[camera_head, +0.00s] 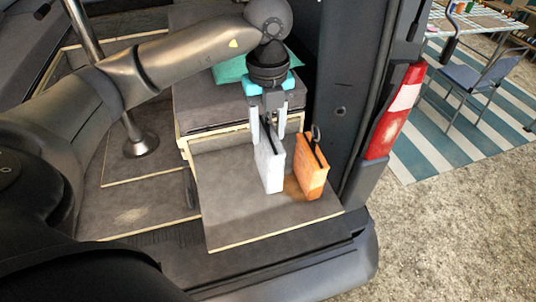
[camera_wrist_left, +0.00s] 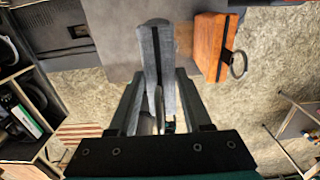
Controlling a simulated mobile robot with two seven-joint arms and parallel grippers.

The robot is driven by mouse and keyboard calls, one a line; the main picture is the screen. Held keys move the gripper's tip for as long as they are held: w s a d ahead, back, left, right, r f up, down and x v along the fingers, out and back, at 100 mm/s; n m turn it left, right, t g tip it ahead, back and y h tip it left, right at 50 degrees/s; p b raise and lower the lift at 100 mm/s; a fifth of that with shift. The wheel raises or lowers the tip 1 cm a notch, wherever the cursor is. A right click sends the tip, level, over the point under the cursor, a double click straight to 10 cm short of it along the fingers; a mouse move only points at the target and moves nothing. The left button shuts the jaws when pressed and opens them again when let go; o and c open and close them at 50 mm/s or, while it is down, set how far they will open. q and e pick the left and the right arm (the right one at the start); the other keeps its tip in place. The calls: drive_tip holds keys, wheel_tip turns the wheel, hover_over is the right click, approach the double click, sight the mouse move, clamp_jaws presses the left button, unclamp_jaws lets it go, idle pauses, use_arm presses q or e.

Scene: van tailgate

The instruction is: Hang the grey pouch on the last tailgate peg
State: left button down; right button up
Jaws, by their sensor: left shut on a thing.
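The grey pouch (camera_head: 270,168), pale with a dark strip along its edge, hangs upright below my left gripper (camera_head: 268,128), which points down and is shut on its top. In the left wrist view the grey pouch (camera_wrist_left: 157,55) lies between the fingers of the left gripper (camera_wrist_left: 160,88). An orange pouch (camera_head: 312,172) with a metal ring on top is just to the right, with a narrow gap between them. It also shows in the left wrist view (camera_wrist_left: 210,45). I cannot make out the tailgate pegs. My right gripper is not in view.
A grey board (camera_head: 228,225) with pale edges lies below the pouches. The dark van pillar and red tail light (camera_head: 395,120) stand close on the right. A teal cloth (camera_head: 231,70) lies on the drawer unit behind. A chair (camera_head: 478,85) stands on a striped rug outside.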

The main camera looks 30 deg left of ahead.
use_arm(q)
wheel_tip(320, 180, down, 8)
drive_tip(key=shift+r, duration=0.25)
drive_tip(key=shift+f, duration=0.15)
drive_tip(key=shift+f, duration=0.2)
drive_tip(key=shift+c, duration=1.7)
unclamp_jaws()
drive_tip(key=shift+r, duration=0.1)
wheel_tip(320, 180, up, 14)
drive_tip(key=shift+d+f+b, duration=0.15)
drive_tip(key=shift+f+b, duration=0.05)
drive_tip(key=shift+b, duration=0.25)
drive_tip(key=shift+r, duration=0.85)
